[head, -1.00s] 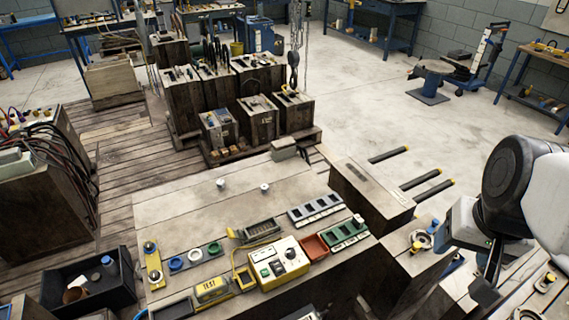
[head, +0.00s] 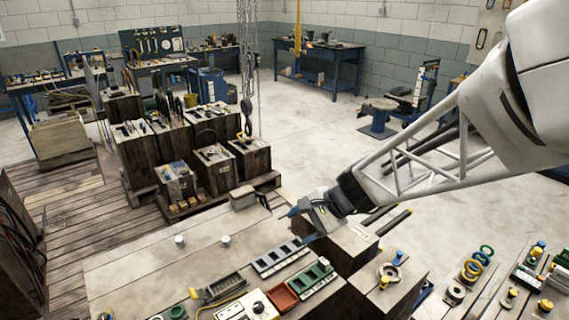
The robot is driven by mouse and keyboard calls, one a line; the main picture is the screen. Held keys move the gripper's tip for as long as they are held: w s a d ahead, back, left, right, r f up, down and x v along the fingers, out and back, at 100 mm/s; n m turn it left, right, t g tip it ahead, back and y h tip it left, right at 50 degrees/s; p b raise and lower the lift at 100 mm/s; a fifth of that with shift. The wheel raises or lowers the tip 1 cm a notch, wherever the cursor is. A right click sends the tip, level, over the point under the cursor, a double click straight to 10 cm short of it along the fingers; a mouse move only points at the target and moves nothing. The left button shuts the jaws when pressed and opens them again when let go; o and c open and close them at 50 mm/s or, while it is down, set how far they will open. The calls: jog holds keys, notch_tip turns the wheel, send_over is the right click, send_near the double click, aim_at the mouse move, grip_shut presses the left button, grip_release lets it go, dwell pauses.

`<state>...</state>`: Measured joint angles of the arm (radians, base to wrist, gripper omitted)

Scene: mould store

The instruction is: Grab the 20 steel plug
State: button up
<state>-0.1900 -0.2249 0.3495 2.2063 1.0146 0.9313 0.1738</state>
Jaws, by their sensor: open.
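Two small pale metal plugs stand upright on the wooden bench top, a left plug (head: 179,240) and a right plug (head: 226,241). Another small pale plug (head: 323,262) sits at the far end of a green slotted rack (head: 307,284). No size marking is legible, so I cannot tell which one is the 20 steel plug. My gripper (head: 299,225) is above the bench's right part, pointing left, with its blue-tipped fingers apart and nothing between them. It is to the right of the two loose plugs and clear of them.
A grey slotted rack (head: 279,259), a red tray (head: 285,297), a dark tray (head: 219,289) and a white-faced box (head: 257,306) stand toward the front. A grey block (head: 243,198) is at the back edge. The bench around the loose plugs is clear.

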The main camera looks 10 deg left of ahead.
jog(key=w+a+f+m+t+y, duration=0.1)
jog(key=w+a+f+m+y, duration=0.2)
jog(key=w+a+f+m, duration=0.65)
jog(key=m+t, duration=0.4)
jog(key=m, duration=0.1)
send_near(228, 240)
jog(key=shift+w+a+f+y, duration=0.4)
jog(key=shift+w+a+f, duration=0.2)
jog(key=shift+w+f, duration=0.1)
jog(key=shift+x, duration=1.25)
jog(key=shift+a+f, duration=0.1)
jog(key=shift+s+x, duration=0.15)
jog(key=shift+x, duration=1.1)
jog(key=shift+s+x, duration=0.1)
jog(key=shift+x, duration=1.15)
jog(key=shift+a, duration=0.1)
jog(key=c, duration=1)
